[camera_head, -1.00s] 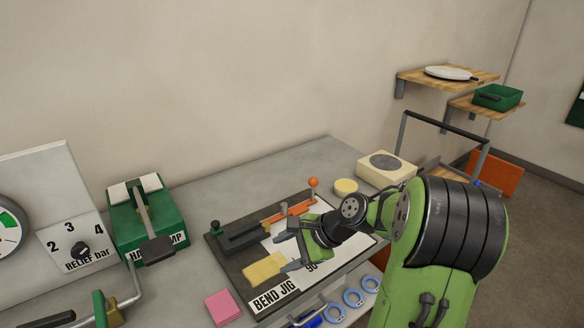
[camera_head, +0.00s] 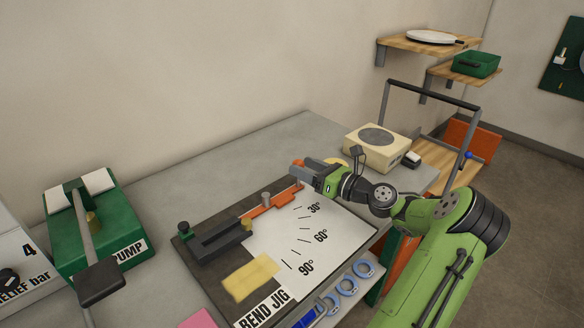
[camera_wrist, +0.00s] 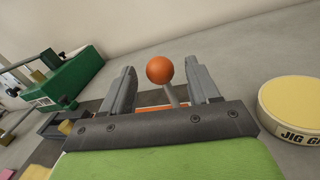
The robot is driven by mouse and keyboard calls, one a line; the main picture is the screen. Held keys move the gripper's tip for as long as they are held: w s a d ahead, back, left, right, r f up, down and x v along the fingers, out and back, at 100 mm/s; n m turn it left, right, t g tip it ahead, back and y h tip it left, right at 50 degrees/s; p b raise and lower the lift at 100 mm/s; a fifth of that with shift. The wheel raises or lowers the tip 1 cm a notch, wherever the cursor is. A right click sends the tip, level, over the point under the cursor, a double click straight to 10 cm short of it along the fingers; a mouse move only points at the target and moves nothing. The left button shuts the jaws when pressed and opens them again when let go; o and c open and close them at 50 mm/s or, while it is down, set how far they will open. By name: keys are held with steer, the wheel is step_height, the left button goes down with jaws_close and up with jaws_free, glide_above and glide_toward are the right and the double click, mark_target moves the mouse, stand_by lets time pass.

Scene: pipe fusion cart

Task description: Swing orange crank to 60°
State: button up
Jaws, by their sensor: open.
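The orange crank (camera_head: 272,204) lies on the bend jig (camera_head: 190,258), its arm pointing to the far right, above the printed 30° mark. The white dial sheet (camera_head: 285,240) shows 30°, 60° and 90° marks. My gripper (camera_head: 298,174) is at the crank's outer end, where the fingers mostly hide the knob in the head view. In the wrist view the orange ball knob (camera_wrist: 160,70) on its grey post stands between my two open fingers (camera_wrist: 166,88), with a gap on either side.
A yellow round tin (camera_wrist: 292,108) stands right of my gripper in the wrist view. A cream box with a round plate (camera_head: 376,145) is behind. A yellow pad (camera_head: 250,277) lies on the jig. The green hand pump (camera_head: 95,225) stands at left.

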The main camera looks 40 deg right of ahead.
steer(key=x, duration=0.4)
steer(key=shift+w+a+b, duration=0.1)
steer(key=shift+w+b, duration=0.3)
jaws_close()
